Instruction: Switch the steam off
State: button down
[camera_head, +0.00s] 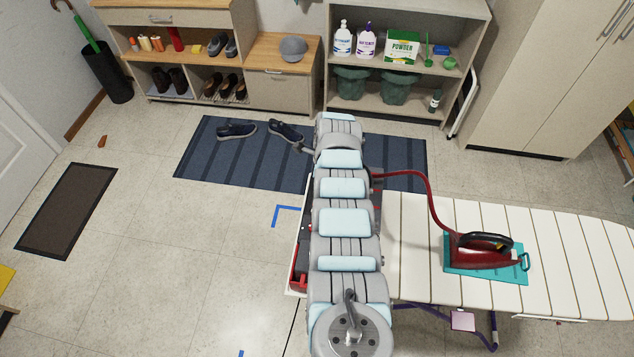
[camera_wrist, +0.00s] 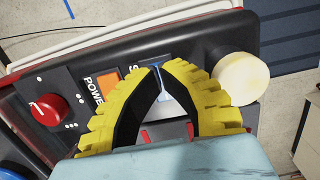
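In the wrist view a dark control panel (camera_wrist: 125,50) carries a red knob (camera_wrist: 49,109), an orange switch (camera_wrist: 103,84) beside the word POWER, and a cream round knob (camera_wrist: 240,78). A small blue-grey switch lever (camera_wrist: 164,85) stands between the two; the label beside it starts with S and is mostly hidden. My gripper (camera_wrist: 162,68) has its yellow fingertips close together at this lever, one on each side. I cannot tell whether they press on it. In the head view my arm covers the panel and gripper; only a red-and-dark edge of the unit (camera_head: 299,262) shows.
An ironing board (camera_head: 590,240) extends right of my arm. A red iron (camera_head: 480,252) rests on a teal mat (camera_head: 515,276), with a red hose (camera_head: 432,195) running toward the unit. Shelves (camera_head: 460,95) stand behind; a striped rug (camera_head: 205,165) and open floor lie left.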

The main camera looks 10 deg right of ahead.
jog(key=shift+s+d+r+p, duration=0.15)
jog(key=shift+s+d+p, duration=0.2)
jog(key=shift+d, duration=0.35)
jog(key=r+p, duration=0.4)
jog(key=shift+d+r, duration=0.3)
jog(key=shift+d, duration=0.05)
jog(key=shift+d+r, duration=0.1)
jog(key=shift+r, duration=0.1)
jog(key=shift+s+r, duration=0.15)
jog(key=shift+r, duration=0.3)
notch_tip(320, 180, up, 8)
jog(key=d, duration=0.1)
jog(key=shift+s+d+b, duration=0.25)
jog(key=shift+b, duration=0.1)
jog(key=shift+f, duration=0.1)
